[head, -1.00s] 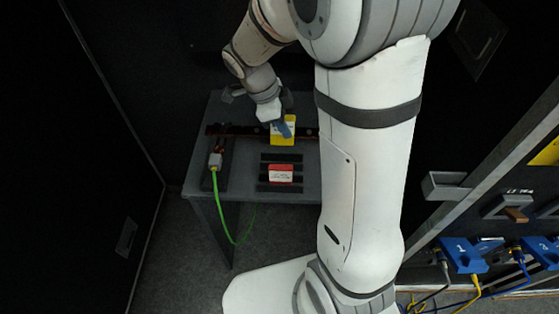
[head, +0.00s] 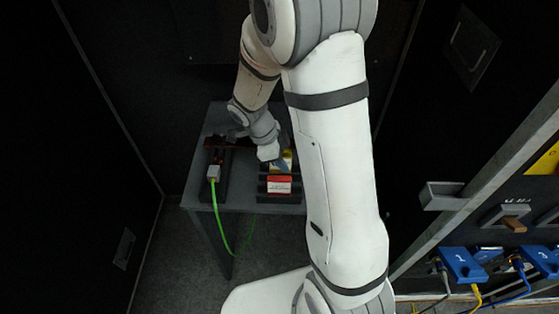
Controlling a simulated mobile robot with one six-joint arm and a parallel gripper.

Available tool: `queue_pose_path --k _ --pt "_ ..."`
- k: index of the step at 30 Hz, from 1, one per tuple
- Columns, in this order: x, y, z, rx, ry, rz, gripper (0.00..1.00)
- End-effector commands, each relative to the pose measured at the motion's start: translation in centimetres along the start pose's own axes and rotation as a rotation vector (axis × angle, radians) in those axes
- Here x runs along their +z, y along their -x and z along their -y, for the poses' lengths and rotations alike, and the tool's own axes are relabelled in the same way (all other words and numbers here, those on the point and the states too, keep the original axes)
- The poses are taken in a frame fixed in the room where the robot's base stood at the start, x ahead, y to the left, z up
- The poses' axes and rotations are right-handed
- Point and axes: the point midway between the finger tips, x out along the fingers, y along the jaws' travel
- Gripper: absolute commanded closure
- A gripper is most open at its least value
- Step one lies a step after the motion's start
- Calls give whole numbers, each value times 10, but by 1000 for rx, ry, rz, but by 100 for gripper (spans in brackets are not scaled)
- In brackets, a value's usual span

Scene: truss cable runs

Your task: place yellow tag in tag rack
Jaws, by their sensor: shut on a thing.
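The yellow tag (head: 287,156) is in the head view over the back part of the small grey table, just behind the red and white tag. My gripper (head: 280,164) is shut on the yellow tag; my wrist and fingers hide part of it. The tag rack (head: 279,197) is a set of dark slotted bars on the table's right side, and the red and white tag (head: 279,184) sits in it. The yellow tag is right above or at the rack's rear slots; I cannot tell whether it touches them.
A dark block with a grey plug (head: 213,172) and green cable (head: 220,222) stands at the table's left. My arm covers the table's right edge. At right are a grey bin (head: 442,195) and blue connectors (head: 462,264) with cables. Table front left (head: 235,203) is clear.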

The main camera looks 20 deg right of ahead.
Motion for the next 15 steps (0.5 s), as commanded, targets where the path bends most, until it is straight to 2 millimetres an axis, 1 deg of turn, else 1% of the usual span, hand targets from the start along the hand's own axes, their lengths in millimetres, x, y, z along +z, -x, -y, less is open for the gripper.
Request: queue_pose_path --k 2,3,9,10,15 --pt "1 -3 0 0 -1 0 100" --pt "1 -2 0 0 0 0 81" --pt "0 -1 0 0 0 0 64" --pt "0 -1 0 0 0 0 62" --pt "0 -1 0 0 -1 0 62"
